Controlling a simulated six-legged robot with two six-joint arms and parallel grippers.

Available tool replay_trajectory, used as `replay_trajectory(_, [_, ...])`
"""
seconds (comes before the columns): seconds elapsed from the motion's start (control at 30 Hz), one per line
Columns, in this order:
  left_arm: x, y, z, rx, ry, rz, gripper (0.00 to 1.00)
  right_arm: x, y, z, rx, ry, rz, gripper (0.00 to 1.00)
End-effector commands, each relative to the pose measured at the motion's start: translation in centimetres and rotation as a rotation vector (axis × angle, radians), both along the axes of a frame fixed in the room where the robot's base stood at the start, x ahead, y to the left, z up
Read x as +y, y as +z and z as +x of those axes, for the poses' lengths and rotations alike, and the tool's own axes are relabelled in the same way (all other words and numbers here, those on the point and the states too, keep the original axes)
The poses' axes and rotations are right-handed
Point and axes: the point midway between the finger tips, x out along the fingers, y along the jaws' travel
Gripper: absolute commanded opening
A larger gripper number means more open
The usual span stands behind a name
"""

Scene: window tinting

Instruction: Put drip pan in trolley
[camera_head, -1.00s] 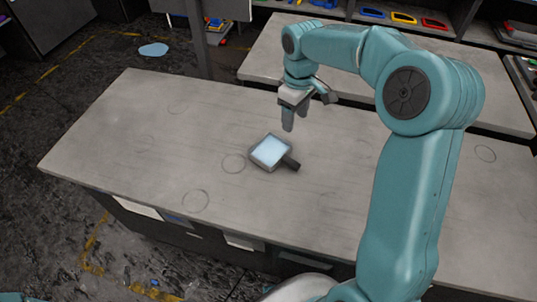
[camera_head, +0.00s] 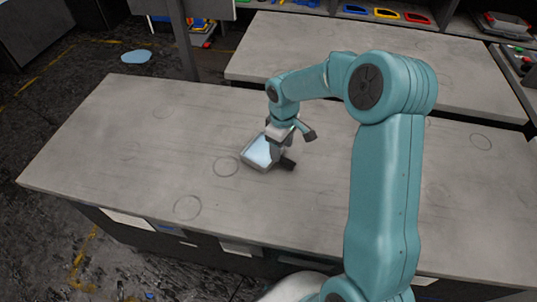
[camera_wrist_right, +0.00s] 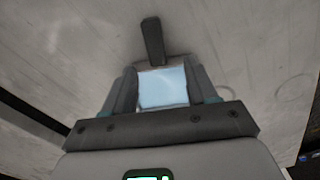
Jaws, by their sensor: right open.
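The drip pan (camera_head: 257,153) is a small square grey pan with a light-blue inside and a short dark handle (camera_head: 287,164). It lies on the grey workbench. My right gripper (camera_head: 277,157) is down at the pan's handle side and hides part of it. In the right wrist view the pan's blue inside (camera_wrist_right: 163,88) shows between my two open fingers, and the handle (camera_wrist_right: 153,40) points away beyond them. I cannot tell whether the fingers touch the pan. No trolley can be made out for certain. My left gripper is not in view.
The workbench (camera_head: 130,130) is mostly clear, with faint ring marks. A second grey table (camera_head: 400,55) stands behind it. Shelves with blue, yellow and red trays (camera_head: 387,14) are at the back. A light-blue patch (camera_head: 137,56) lies on the dark floor at left.

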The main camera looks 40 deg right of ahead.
Motion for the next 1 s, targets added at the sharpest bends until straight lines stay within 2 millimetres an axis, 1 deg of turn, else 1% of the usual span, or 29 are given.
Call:
replay_trajectory(0.17, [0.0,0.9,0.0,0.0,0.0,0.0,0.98,-0.3,-2.6,-0.1,0.006,-0.001,0.002,0.57])
replay_trajectory(0.23, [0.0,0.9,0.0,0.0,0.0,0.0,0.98,-0.3,-3.8,0.0,0.005,0.0,0.003,0.57])
replay_trajectory(0.3, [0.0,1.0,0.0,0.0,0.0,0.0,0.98,-0.3,-4.5,0.1,0.003,0.0,0.002,0.57])
replay_trajectory(0.4, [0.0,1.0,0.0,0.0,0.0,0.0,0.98,-0.3,-5.0,0.2,0.001,0.0,0.002,0.57])
replay_trajectory(0.57, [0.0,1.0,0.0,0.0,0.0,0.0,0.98,-0.3,-5.1,0.2,-0.001,0.0,0.001,0.57])
replay_trajectory(0.6, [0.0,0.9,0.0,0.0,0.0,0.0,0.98,-0.3,-5.1,0.2,-0.001,0.0,0.001,0.54])
replay_trajectory(0.67, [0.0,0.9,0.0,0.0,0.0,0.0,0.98,-0.3,-5.0,0.2,-0.001,0.0,0.001,0.35])
replay_trajectory(0.7, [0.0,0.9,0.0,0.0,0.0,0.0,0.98,-0.4,-5.0,0.2,-0.001,0.0,0.001,0.22])
replay_trajectory(0.77, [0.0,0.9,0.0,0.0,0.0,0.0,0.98,-0.3,-5.0,0.2,-0.001,0.0,0.001,0.02])
replay_trajectory(0.8, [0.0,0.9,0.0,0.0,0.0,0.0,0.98,-0.3,-5.0,0.2,0.0,0.0,0.001,0.0])
replay_trajectory(1.0, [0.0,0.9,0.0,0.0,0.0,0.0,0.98,-0.3,-5.0,0.2,-0.001,0.0,0.001,0.0])
